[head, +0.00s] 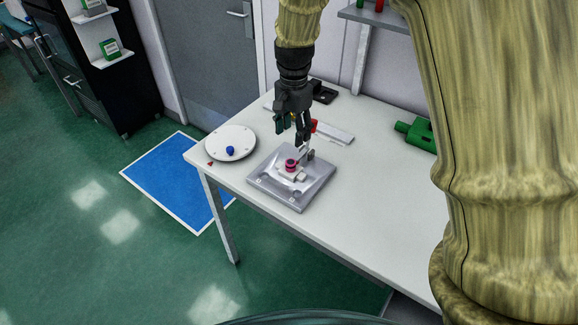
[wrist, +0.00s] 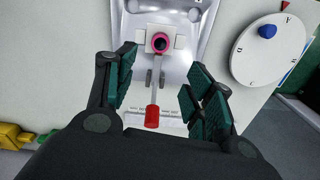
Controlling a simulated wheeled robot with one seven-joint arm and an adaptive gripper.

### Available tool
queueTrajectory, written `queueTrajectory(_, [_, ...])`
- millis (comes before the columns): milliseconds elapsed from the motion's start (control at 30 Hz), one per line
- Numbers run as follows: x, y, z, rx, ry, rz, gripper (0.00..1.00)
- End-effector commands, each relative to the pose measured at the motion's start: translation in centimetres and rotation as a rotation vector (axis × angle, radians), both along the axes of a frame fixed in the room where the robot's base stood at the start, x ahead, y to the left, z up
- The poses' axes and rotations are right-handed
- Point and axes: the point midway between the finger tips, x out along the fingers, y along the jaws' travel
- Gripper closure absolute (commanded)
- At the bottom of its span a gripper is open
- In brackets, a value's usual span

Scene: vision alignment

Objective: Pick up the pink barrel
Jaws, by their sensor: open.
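The pink barrel (head: 291,164) is a small ring-like cylinder with a dark opening. It sits on a white block at the middle of a grey metal plate (head: 262,181) on the table. In the wrist view the barrel (wrist: 161,43) is at the top centre, beyond the fingertips. My gripper (head: 293,128) points down above the table, behind and above the plate. In the wrist view my gripper (wrist: 158,72) has its fingers wide apart with nothing between the tips. The barrel is apart from the fingers.
A white round dial (head: 231,142) with a blue knob (head: 230,151) stands left of the plate. A red-ended lever (wrist: 152,116) lies between my fingers' view and the barrel. A green object (head: 418,134) lies at the right. The table's front right is clear.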

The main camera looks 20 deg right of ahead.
Motion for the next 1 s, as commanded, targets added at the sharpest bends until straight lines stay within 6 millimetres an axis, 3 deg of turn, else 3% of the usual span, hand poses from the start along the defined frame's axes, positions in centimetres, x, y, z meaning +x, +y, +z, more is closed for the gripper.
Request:
queueTrajectory(500, [0.0,0.4,-5.3,0.0,0.004,0.006,0.47])
queueTrajectory(767, [0.0,0.3,-6.4,0.0,0.006,0.003,0.47])
queueTrajectory(1000, [-0.9,0.5,-8.7,0.001,0.007,0.002,0.47])
